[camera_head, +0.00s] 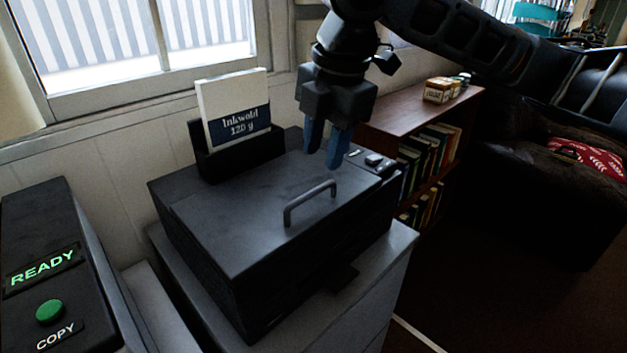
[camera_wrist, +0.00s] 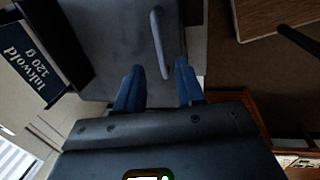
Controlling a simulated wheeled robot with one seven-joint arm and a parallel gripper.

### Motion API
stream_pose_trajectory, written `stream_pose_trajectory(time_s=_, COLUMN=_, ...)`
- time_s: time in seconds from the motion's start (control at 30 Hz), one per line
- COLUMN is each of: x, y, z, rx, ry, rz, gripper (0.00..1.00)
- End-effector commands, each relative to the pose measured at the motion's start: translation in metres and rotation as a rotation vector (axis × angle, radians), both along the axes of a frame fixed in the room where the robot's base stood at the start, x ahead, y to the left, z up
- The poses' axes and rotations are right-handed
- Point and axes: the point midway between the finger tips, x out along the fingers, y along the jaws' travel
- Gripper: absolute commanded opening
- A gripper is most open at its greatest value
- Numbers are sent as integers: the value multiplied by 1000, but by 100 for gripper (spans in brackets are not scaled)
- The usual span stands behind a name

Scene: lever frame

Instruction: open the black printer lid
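The black printer (camera_head: 230,270) stands on a grey cabinet. Its lid (camera_head: 232,216) lies flat and shut, with a grey bar handle (camera_head: 310,196) near the front edge. My gripper (camera_head: 326,160) hangs above the lid, behind the handle, with its blue fingers pointing down. The fingers are apart with nothing between them. Nothing of the handle is hidden in the head view.
A paper pack marked Inkwold (camera_head: 235,110) stands in a black holder at the lid's back. A small control panel (camera_head: 370,160) is at the printer's right. A READY/COPY box (camera_head: 55,270) stands at left. A bookshelf (camera_head: 425,115) stands behind right. Space above the lid's front is clear.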

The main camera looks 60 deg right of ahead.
Motion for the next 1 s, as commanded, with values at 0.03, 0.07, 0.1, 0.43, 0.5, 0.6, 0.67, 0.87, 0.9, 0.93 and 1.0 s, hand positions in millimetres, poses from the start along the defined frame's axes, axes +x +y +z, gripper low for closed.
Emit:
stream_pose_trajectory(time_s=0.03, x=1, y=0, z=-6, rx=3, ry=2, rz=-1, gripper=38)
stream_pose_trajectory(time_s=0.07, x=2, y=0, z=-10, rx=4, ry=2, rz=-1, gripper=38)
stream_pose_trajectory(time_s=0.1, x=3, y=0, z=-16, rx=5, ry=1, rz=-1, gripper=38)
stream_pose_trajectory(time_s=0.43, x=12, y=-2, z=-61, rx=5, ry=-1, rz=0, gripper=38)
stream_pose_trajectory(time_s=0.5, x=13, y=-3, z=-66, rx=5, ry=-2, rz=0, gripper=38)
stream_pose_trajectory(time_s=0.6, x=14, y=-3, z=-70, rx=4, ry=-3, rz=1, gripper=38)
stream_pose_trajectory(time_s=0.67, x=14, y=-3, z=-71, rx=4, ry=-3, rz=1, gripper=38)
stream_pose_trajectory(time_s=0.87, x=14, y=-3, z=-71, rx=4, ry=-4, rz=1, gripper=37)
stream_pose_trajectory(time_s=0.9, x=14, y=-3, z=-71, rx=4, ry=-4, rz=1, gripper=33)
stream_pose_trajectory(time_s=0.93, x=14, y=-3, z=-71, rx=4, ry=-4, rz=1, gripper=30)
stream_pose_trajectory(time_s=1.0, x=14, y=-3, z=-70, rx=4, ry=-4, rz=1, gripper=24)
